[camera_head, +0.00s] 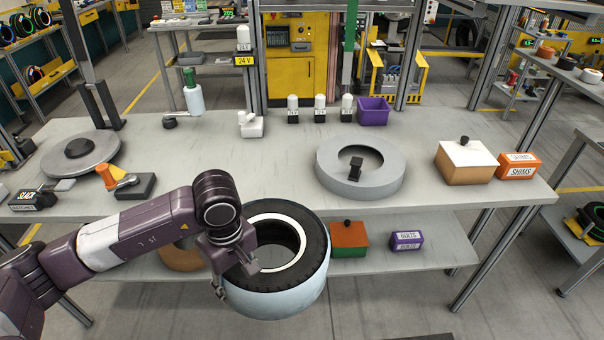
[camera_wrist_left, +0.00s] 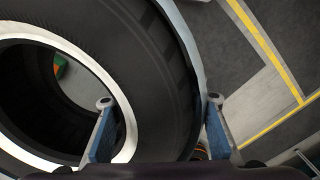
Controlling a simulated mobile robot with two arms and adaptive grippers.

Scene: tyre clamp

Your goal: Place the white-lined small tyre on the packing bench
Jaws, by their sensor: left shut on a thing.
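The small tyre (camera_head: 313,228) is black with a white inner ring and a pale outer band. It is in front of the grey bench (camera_head: 250,170), lying nearly flat, and overlaps the bench's front edge and lower shelf in the head view. My left gripper (camera_head: 235,278) is shut on the tyre's near-left wall. In the left wrist view, the tyre (camera_wrist_left: 150,60) fills the left and middle, with one finger inside its hole and the other outside its pale band. What is under the tyre is hidden. My right gripper is not in view.
On the bench stand a round grey fixture (camera_head: 390,178), an orange-brown box with a white top (camera_head: 465,165), a purple bin (camera_head: 373,111) and a round plate (camera_head: 60,160). The bench's middle is largely clear.

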